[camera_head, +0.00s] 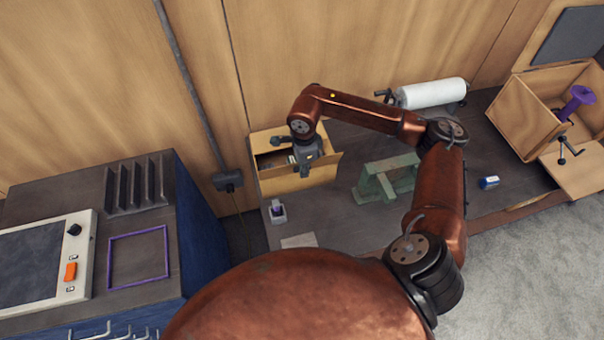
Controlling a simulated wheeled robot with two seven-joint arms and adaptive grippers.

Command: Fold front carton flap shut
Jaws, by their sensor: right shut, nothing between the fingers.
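The tan carton (283,184) stands near the left end of the bench, against the wooden wall. Its top is at least partly open, and a dark inside shows on the left. A flap edge sticks out at its right side. My right gripper (304,169) points down over the carton's right half, close to its front edge. It is shut with nothing in it. Whether it touches a flap I cannot tell. The gripper and wrist hide part of the opening and the front flap. My left gripper is out of view.
A green stand (377,185) and a white roll (432,93) are right of the carton. A small grey holder (277,211) stands in front of it. An open wooden crate (524,118) with a purple flanged piece (577,99) is at far right. A blue cabinet (203,235) stands left.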

